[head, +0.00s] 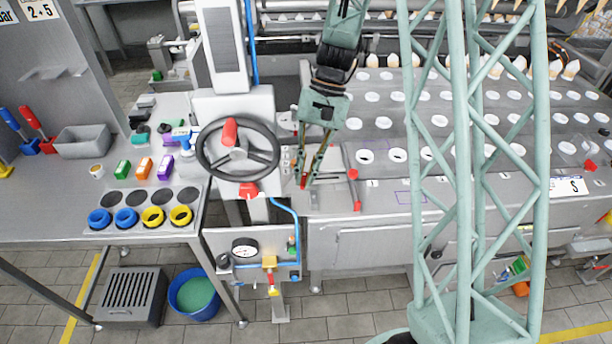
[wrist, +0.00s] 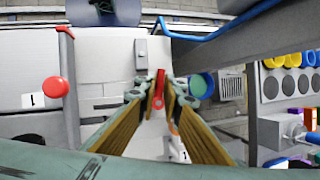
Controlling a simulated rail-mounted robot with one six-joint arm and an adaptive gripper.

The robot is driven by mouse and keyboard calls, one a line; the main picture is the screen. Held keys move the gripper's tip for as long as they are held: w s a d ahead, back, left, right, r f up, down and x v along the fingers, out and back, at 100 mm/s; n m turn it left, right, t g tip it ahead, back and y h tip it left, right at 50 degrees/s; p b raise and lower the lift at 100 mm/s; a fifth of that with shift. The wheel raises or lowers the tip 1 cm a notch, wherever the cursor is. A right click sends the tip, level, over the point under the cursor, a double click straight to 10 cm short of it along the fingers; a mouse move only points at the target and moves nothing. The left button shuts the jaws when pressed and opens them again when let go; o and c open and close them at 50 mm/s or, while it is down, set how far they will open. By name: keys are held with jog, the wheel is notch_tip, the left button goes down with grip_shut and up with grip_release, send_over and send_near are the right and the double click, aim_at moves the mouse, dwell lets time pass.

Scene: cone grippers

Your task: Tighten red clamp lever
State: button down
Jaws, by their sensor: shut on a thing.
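My gripper (head: 308,180) reaches down to the left end of the grey machine bed, just right of the black handwheel. In the wrist view its two gold-coloured fingers (wrist: 158,100) come together around a narrow red clamp lever (wrist: 160,79). They are shut on the lever, and its red end sticks out past the fingertips. In the head view only a small red bit of the lever (head: 304,183) shows by the fingertips; the fingers hide most of it. How tight the clamp is cannot be told.
A bar with red knobs (head: 352,174) stands just right of my gripper; one round red knob (wrist: 55,87) shows in the wrist view. The handwheel (head: 205,158) and a blue hose (head: 286,208) are close on the left. The bed front right of the bar is mostly clear.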

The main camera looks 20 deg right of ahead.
jog(key=m, duration=0.1)
jog(key=m+t+b, duration=0.1)
jog(key=m, duration=0.2)
jog(key=shift+w+a+f+t+y, duration=0.1)
jog(key=shift+w+a+t+y, duration=0.05)
jog(key=shift+a+t+y, duration=0.2)
jog(key=m+b, duration=0.1)
jog(key=m, duration=0.1)
jog(key=m+t+b, duration=0.1)
jog(key=m, duration=0.1)
jog(key=w+a+m+t+b, duration=0.1)
jog(key=shift+m, duration=0.4)
jog(key=m+t+b, duration=0.1)
jog(key=m+b, duration=0.1)
jog(key=m, duration=0.1)
jog(key=shift+w+a+m+t, duration=0.1)
jog(key=shift+w+m+t, duration=0.2)
jog(key=shift+t, duration=0.05)
jog(key=shift+w+m+t+h+b, duration=0.25)
jog(key=shift+m+b, duration=0.15)
jog(key=shift+m, duration=0.25)
jog(key=shift+w+m+t+h+b, duration=0.1)
jog(key=shift+m+t+h+b, duration=0.25)
jog(key=shift+m, duration=0.3)
jog(key=c, duration=2.8)
grip_release()
jog(key=shift+r, duration=0.25)
